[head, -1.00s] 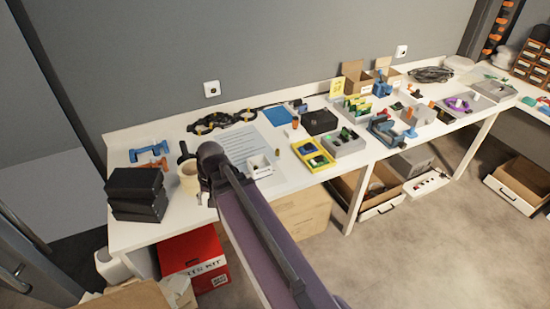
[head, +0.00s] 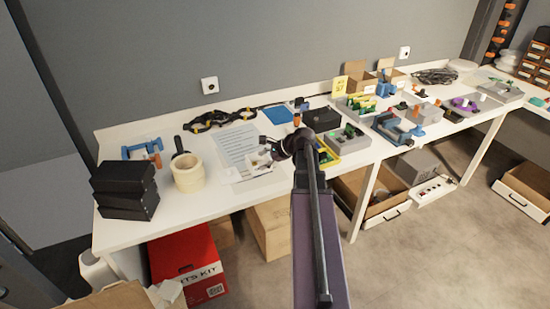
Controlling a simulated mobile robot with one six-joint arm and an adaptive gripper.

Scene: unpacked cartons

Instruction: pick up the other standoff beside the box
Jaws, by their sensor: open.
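A small white open box (head: 257,170) stands on the workbench, at the right edge of a printed sheet, partly covered by the end of my arm. My gripper (head: 272,153) is open, small and dark in this view, just above and beside the box. I cannot make out the fingertips clearly. No standoff can be told apart now; the spot right of the box is hidden behind my wrist and arm.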

